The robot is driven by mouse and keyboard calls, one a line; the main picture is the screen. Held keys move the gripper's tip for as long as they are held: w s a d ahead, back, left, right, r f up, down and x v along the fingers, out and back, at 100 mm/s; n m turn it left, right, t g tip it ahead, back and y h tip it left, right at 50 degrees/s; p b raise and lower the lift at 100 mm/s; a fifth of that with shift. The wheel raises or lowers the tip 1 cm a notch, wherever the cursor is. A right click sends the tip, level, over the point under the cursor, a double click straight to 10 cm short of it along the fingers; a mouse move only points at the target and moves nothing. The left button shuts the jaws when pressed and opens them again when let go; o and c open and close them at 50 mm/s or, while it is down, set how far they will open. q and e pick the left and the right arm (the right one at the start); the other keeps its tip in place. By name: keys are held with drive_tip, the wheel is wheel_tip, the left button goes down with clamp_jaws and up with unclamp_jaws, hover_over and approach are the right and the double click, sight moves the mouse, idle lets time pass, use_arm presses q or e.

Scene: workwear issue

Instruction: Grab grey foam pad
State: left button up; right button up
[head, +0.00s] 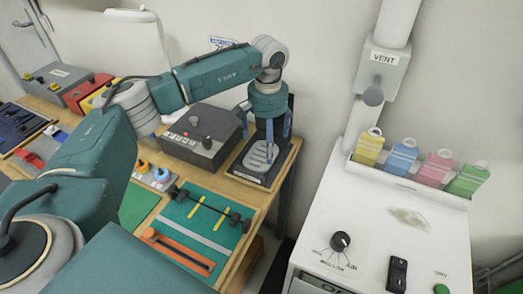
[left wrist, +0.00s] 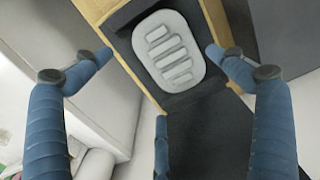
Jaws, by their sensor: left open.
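The grey foam pad (head: 257,158) is a rounded oval with raised ribs. It lies in a dark stand (head: 246,180) at the back right end of the wooden bench. My left gripper (head: 268,136) points down above the pad, with its blue fingers spread and nothing between them. In the left wrist view the whole pad (left wrist: 168,52) shows between and beyond the open fingers of the left gripper (left wrist: 158,62). I cannot tell how large the gap to the pad is. My right gripper is in neither view.
A grey box with a knob (head: 203,138) stands just left of the stand. A green board with a black bar (head: 207,222) lies in front. A white cabinet (head: 385,230) with coloured tags (head: 403,157) is to the right, past a gap. The wall is close behind.

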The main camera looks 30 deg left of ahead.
sight(265, 156)
use_arm(q)
drive_tip(key=shift+s+f+p, duration=0.15)
drive_tip(key=shift+f+p, duration=0.25)
drive_tip(key=shift+f, duration=0.15)
drive_tip(key=shift+s+f+p, duration=0.15)
drive_tip(key=shift+f+p, duration=0.2)
drive_tip(key=shift+f, duration=0.15)
wheel_tip(265, 156, down, 3)
drive_tip(key=shift+w+a+r+p, duration=0.1)
drive_tip(key=shift+w+a+p, duration=0.05)
drive_tip(key=shift+p, duration=0.2)
drive_tip(key=c, duration=0.9)
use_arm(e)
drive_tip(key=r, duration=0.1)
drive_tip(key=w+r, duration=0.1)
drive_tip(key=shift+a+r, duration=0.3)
